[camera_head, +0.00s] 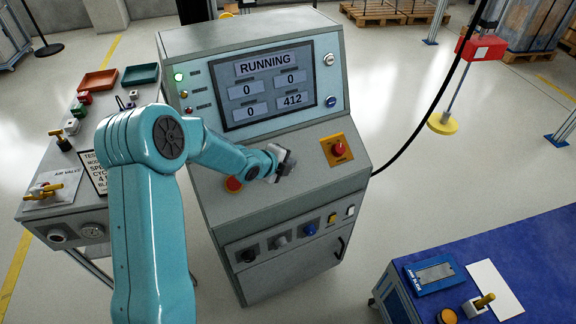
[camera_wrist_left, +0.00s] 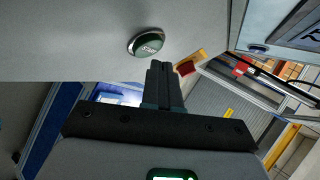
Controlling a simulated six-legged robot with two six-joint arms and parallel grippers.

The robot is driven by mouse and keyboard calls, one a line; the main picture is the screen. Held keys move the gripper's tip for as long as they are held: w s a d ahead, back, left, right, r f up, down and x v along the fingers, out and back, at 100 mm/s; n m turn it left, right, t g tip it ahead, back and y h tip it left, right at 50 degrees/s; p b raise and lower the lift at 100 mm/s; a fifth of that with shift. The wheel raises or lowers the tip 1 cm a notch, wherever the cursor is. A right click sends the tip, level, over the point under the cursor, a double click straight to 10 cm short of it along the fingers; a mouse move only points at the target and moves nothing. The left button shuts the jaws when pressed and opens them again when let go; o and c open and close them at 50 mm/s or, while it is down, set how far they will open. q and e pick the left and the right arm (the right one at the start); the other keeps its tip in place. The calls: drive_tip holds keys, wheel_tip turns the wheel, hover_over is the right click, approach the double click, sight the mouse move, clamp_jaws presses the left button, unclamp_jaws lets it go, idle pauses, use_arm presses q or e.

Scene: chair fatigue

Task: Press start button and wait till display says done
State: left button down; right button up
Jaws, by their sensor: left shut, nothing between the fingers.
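The grey control cabinet (camera_head: 200,170) stands at the centre of the head view. Its display (camera_head: 272,80) reads RUNNING, with three boxes at 0 and one at 412. A green lamp (camera_head: 178,77) is lit left of the display. My left gripper (camera_head: 287,168) is over the sloped panel below the display, its fingers shut and empty. In the left wrist view, a round green button (camera_wrist_left: 146,42) with a pale label sits beside the shut fingertips (camera_wrist_left: 158,66), apparently apart from them. I cannot make that button out in the head view. My right gripper is out of view.
A red mushroom button (camera_head: 338,150) on a yellow plate sits right of my gripper; another red button (camera_head: 233,184) sits left of it. A bench with trays and an air valve (camera_head: 45,190) stands left. A blue-topped bench (camera_head: 530,250) is at lower right. A black cable hangs right of the cabinet.

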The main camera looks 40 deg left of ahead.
use_arm(q)
drive_tip(key=shift+d+r, duration=0.1)
drive_tip(key=shift+s+d+r+b, duration=0.15)
drive_tip(key=shift+s+d+r, duration=0.2)
drive_tip(key=shift+r, duration=0.35)
drive_tip(key=shift+s+d+r+b, duration=0.1)
drive_tip(key=shift+d+r, duration=0.35)
drive_tip(key=shift+r, duration=0.25)
drive_tip(key=shift+s+d+r+b, duration=0.15)
drive_tip(key=shift+s+d+r, duration=0.2)
drive_tip(key=shift+r, duration=0.35)
drive_tip(key=shift+w, duration=0.1)
drive_tip(key=s+d+f+n+g+h, duration=0.1)
drive_tip(key=s+d+f+n+g, duration=0.1)
drive_tip(key=s+d+f+n, duration=0.45)
drive_tip(key=s+d+f+n+g+h, duration=0.1)
drive_tip(key=s+d+f+n+g, duration=0.15)
drive_tip(key=d+f, duration=0.6)
drive_tip(key=s+d+f+n+g, duration=0.2)
drive_tip(key=s+d+f+n, duration=0.2)
drive_tip(key=s, duration=0.5)
drive_tip(key=s+d+f+n+g+h, duration=0.1)
drive_tip(key=s+d+f+n+g, duration=0.2)
drive_tip(key=s+n, duration=0.4)
wheel_tip(320, 180, down, 2)
drive_tip(key=s+d, duration=0.1)
drive_tip(key=s, duration=0.1)
drive_tip(key=shift+s+f, duration=0.25)
drive_tip(key=shift+s, duration=0.1)
